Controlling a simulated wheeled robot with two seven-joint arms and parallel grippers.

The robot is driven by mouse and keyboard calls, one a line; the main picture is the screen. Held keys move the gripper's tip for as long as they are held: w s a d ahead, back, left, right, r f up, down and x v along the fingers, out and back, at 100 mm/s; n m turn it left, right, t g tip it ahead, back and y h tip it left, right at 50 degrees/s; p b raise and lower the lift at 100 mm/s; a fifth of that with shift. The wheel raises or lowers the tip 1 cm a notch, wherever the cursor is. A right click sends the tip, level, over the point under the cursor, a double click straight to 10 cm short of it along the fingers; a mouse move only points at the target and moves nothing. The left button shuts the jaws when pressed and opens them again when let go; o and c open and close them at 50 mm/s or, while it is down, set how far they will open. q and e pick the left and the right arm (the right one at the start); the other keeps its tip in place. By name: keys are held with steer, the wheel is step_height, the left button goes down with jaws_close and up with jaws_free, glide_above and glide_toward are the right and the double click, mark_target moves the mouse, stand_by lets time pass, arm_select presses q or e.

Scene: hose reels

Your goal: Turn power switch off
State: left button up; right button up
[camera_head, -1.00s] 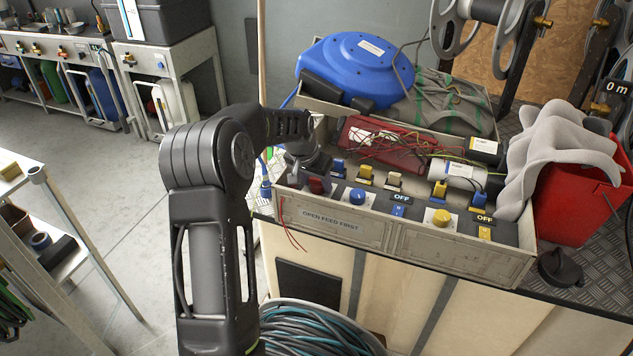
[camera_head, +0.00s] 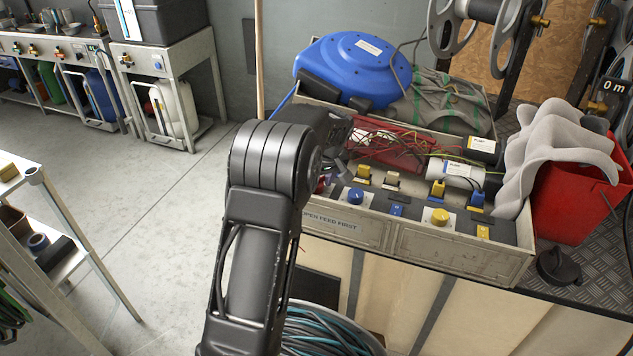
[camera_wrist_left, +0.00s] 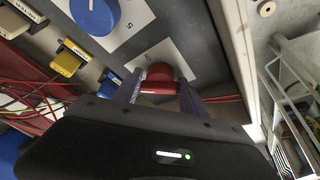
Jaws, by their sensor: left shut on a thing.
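The red knob (camera_wrist_left: 160,75) sits on a white plate on the grey panel in the left wrist view. My left gripper (camera_wrist_left: 160,92) has one finger on each side of it and is shut on it. In the head view my left arm comes in from the lower left and hides most of this knob, with only a bit of red (camera_head: 323,184) showing. A blue knob (camera_wrist_left: 95,13) stands beside it and also shows in the head view (camera_head: 356,197). A yellow knob (camera_head: 440,216) is farther right, with a blue switch (camera_head: 397,210) and a yellow switch (camera_head: 483,232). My right gripper is not in view.
Yellow, white and blue plugs (camera_head: 391,180) line the panel behind the knobs. Loose red wires (camera_head: 385,140) lie behind them. A blue hose reel (camera_head: 352,66) stands at the back, a red bin (camera_head: 575,200) with grey cloth at the right. Open floor lies left.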

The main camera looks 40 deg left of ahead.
arm_select(q)
steer(key=n+g, duration=0.1)
steer(key=n, duration=0.1)
steer(key=shift+w+n, duration=0.15)
steer(key=shift+n, duration=0.25)
steer(key=shift+w+n+g+y+p, duration=0.1)
steer(key=shift+n+g+y+p, duration=0.4)
steer(key=shift+n, duration=1.4)
steer(key=shift+g+h, duration=0.3)
steer(key=o, duration=1.1)
steer(key=v, duration=0.7)
steer(key=shift+d+r, duration=0.25)
steer(key=shift+r, duration=0.1)
